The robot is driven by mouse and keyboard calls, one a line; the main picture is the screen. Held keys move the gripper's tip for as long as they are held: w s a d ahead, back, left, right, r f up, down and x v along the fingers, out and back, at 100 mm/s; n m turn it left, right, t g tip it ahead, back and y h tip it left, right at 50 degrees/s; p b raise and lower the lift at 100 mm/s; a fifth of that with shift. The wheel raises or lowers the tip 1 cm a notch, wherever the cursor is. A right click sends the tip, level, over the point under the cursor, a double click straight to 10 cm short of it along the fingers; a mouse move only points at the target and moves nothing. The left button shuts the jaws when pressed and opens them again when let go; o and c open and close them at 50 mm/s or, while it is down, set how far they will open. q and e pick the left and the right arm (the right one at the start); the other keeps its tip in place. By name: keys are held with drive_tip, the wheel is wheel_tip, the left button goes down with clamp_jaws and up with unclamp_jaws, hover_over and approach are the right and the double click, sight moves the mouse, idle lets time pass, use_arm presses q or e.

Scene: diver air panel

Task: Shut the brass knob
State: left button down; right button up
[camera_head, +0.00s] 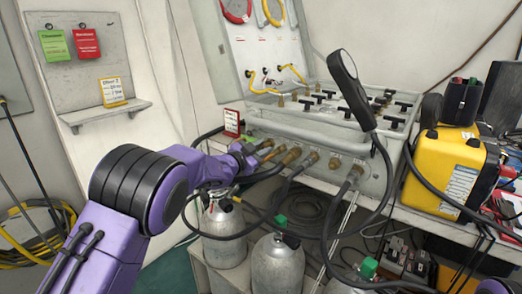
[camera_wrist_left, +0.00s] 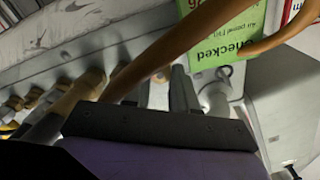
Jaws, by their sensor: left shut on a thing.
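My left gripper (camera_head: 246,152) is at the left end of the row of brass fittings on the front of the grey air panel (camera_head: 305,123). It is shut on what seems to be the brass knob (camera_head: 265,146), though the fingers hide most of the grip. I cannot tell the knob's turn angle. My right gripper is not in view.
Black hoses (camera_head: 300,172) hang from the brass fittings (camera_head: 312,158). A black handset (camera_head: 350,90) stands up over the panel. A red-edged card (camera_head: 232,122) is just above the gripper. Grey cylinders (camera_head: 277,262) stand below, and a yellow case (camera_head: 455,170) is at the right.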

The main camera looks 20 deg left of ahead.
use_arm(q)
drive_tip(key=c, duration=1.2)
unclamp_jaws()
drive_tip(key=shift+f, duration=0.1)
drive_tip(key=b+v, duration=0.1)
drive_tip(key=v, duration=0.9)
drive_tip(key=shift+s+a, duration=0.15)
drive_tip(key=shift+s, duration=0.1)
